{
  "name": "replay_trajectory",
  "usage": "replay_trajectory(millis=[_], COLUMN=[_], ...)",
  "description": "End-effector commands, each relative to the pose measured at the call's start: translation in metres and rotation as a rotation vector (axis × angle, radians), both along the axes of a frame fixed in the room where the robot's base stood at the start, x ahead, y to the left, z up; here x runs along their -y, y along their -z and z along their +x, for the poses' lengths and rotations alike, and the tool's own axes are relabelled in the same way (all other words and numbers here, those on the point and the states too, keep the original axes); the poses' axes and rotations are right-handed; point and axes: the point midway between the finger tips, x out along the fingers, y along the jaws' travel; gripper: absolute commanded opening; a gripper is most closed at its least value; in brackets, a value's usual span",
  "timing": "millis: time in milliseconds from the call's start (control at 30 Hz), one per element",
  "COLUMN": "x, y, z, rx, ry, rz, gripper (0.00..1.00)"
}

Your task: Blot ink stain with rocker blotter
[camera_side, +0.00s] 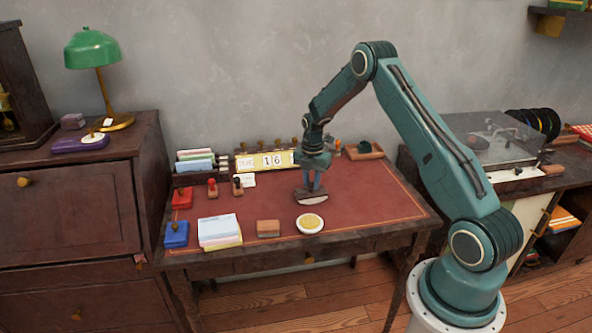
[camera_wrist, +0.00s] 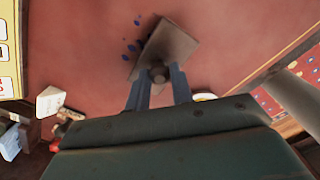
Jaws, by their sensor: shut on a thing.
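The rocker blotter (camera_side: 311,197) is a dark wooden piece with a pale curved underside, at the middle of the red desk top (camera_side: 365,194). My gripper (camera_side: 313,185) points down from above and is shut on its knob. In the wrist view the blotter (camera_wrist: 172,48) shows as a brown plate with a round knob between my fingers (camera_wrist: 158,85). Blue ink spots (camera_wrist: 131,47) lie on the red surface beside and partly under the plate. I cannot tell whether the blotter touches the desk. The rest of the stain is hidden under the blotter.
Stamps (camera_side: 212,188), a blue ink pad (camera_side: 176,234), a paper stack (camera_side: 218,230), a wooden block (camera_side: 268,228) and a round yellow dish (camera_side: 310,223) line the left and front. A calendar (camera_side: 270,160) stands behind.

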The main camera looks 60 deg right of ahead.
Motion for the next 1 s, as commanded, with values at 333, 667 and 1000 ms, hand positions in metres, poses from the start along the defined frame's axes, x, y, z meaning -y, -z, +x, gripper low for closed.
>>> replay_trajectory(millis=[333, 667, 1000], x=[0.004, 0.01, 0.013], y=[0.0, 0.0, -0.001], z=[-0.003, -0.008, -0.011], rx=[0.033, 0.093, 0.137], ry=[0.001, 0.002, 0.001], rz=[0.038, 0.107, 0.157], gripper=[0.03, 0.03, 0.03])
